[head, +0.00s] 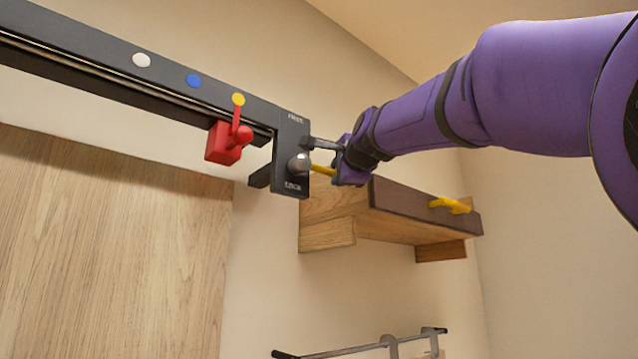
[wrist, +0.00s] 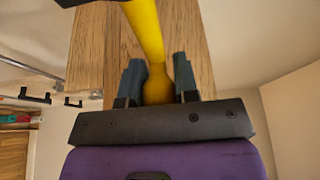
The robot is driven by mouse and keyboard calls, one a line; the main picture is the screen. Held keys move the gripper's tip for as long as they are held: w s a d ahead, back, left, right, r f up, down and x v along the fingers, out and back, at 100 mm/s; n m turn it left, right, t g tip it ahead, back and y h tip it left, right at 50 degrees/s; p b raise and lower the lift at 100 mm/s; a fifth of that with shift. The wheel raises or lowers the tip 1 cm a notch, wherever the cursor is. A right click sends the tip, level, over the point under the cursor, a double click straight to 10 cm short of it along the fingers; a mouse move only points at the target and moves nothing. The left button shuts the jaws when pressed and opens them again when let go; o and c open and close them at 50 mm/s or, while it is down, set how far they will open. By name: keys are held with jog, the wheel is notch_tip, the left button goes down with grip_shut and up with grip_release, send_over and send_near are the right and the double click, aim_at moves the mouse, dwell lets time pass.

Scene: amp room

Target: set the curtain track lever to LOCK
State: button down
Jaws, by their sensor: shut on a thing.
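The curtain track (head: 90,70) is a dark rail ending in a black plate (head: 291,137), with small white lettering that looks like FREE near its top and LOCK near its bottom. My gripper (head: 341,160) is at the lever's outer end, right of the plate. In the wrist view the yellow lever (wrist: 146,35) runs down between the two fingers of my gripper (wrist: 158,82), which is shut on it.
A red slider (head: 228,142) hangs on the track left of the plate; white, blue and yellow dots mark the rail. A wooden shelf (head: 335,232) with a yellow hook (head: 450,205) is behind and below my gripper. A metal rail (head: 365,345) is lower down.

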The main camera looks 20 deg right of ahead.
jog(key=shift+f, duration=0.15)
jog(key=c, duration=0.9)
grip_release()
jog(key=shift+o, duration=0.2)
jog(key=shift+s, duration=0.1)
jog(key=s, duration=1)
jog(key=shift+s+a, duration=0.3)
jog(key=shift+a, duration=0.1)
jog(key=s+f+n+g, duration=0.4)
jog(key=s+f+n, duration=0.1)
jog(key=f, duration=1.1)
jog(key=s+d+f+n+g, duration=0.1)
jog(key=s+f+n+g, duration=0.3)
jog(key=f, duration=1.2)
jog(key=s+d+f+n+g+y, duration=0.1)
jog(key=s+f+n+g, duration=0.4)
jog(key=f, duration=1.1)
jog(key=s+n, duration=0.2)
jog(key=n, duration=0.2)
jog(key=shift+s+n, duration=0.2)
jog(key=shift+n, duration=0.1)
